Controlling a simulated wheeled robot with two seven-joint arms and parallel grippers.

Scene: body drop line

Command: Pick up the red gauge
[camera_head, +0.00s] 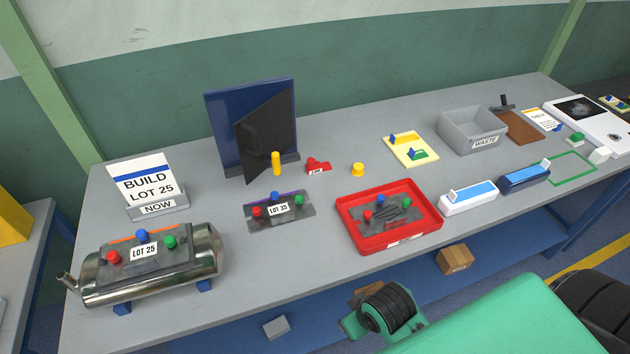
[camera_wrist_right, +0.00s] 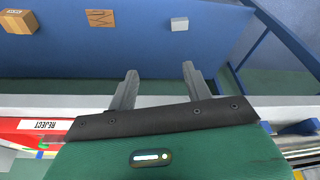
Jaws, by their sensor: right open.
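The red gauge (camera_head: 317,166) is a small red block with a pale label, lying on the grey table (camera_head: 330,195) in the head view. It lies between a yellow post and a short yellow knob, in front of the dark blue panel. My right gripper (camera_wrist_right: 160,72) shows in the right wrist view, with its two grey fingers apart and nothing between them. It is beside the table's front edge, away from the gauge, with the lower shelf beyond its fingers. The gauge is not visible in the wrist view. My left gripper is in neither view.
A red tray (camera_head: 365,245) holding a part stands on the table in front of the gauge. A dark plate labelled LOT 35 (camera_head: 262,222) lies left of the tray. The yellow post (camera_head: 276,163) and yellow knob (camera_head: 358,169) flank the gauge. The blue panel (camera_head: 225,115) stands behind.

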